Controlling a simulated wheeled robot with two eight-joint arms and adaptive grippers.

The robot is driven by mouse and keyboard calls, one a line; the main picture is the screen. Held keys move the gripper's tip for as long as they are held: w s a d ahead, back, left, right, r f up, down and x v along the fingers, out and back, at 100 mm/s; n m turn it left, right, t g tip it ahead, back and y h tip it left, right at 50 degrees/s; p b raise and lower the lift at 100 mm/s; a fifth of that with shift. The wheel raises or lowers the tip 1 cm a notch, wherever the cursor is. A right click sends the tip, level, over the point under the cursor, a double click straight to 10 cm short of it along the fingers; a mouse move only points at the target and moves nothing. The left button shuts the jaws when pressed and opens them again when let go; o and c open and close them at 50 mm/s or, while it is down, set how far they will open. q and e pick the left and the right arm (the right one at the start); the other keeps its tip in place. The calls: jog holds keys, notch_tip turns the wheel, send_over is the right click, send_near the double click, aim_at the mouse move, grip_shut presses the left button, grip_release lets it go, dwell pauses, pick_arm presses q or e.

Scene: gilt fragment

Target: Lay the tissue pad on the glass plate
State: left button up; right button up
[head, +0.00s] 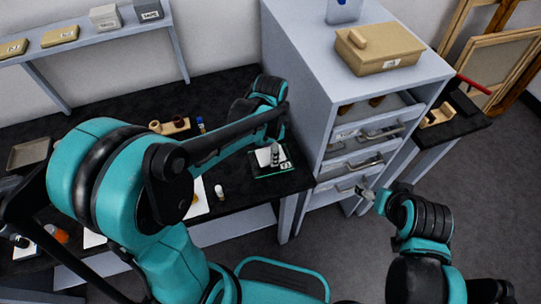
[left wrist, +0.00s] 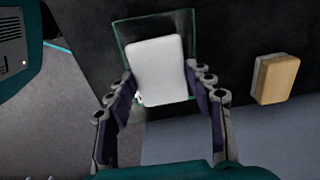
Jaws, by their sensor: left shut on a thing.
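The tissue pad (left wrist: 158,70) is a white rounded rectangle held between the fingertips of my left gripper (left wrist: 163,84). The glass plate (left wrist: 186,22) is a clear, green-edged square directly behind the pad in the left wrist view. In the head view the plate (head: 262,177) lies near the front right edge of the black table, with my left gripper (head: 273,152) over it and the pad (head: 263,157) partly hidden. I cannot tell whether the pad touches the glass. My right gripper (head: 366,193) is near the cabinet's drawers; its fingers are too small to read.
A grey cabinet (head: 300,80) with drawers stands right of the table, bearing a tan box (head: 380,53). A small white-capped bottle (head: 219,192) stands on the table left of the plate.

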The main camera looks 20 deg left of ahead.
pick_arm(q)
jog(key=shift+f, duration=0.85)
jog(key=shift+f, duration=0.1)
jog(key=o, duration=0.8)
notch_tip(320, 180, up, 11)
jog(key=p, duration=0.4)
jog(key=shift+s+a+r+n+t, duration=0.45)
jog(key=shift+s+a+n+t, duration=0.55)
jog(key=shift+s+n, duration=0.8)
jog(key=shift+s+a+r+n+t, duration=0.4)
jog(key=shift+s+a+n+t, duration=0.15)
jog(key=shift+s+n+t, duration=1.2)
jog(key=shift+s+a+r+n+t, duration=0.45)
jog(key=shift+s+a+n+t, duration=0.4)
jog(key=shift+s+n, duration=1)
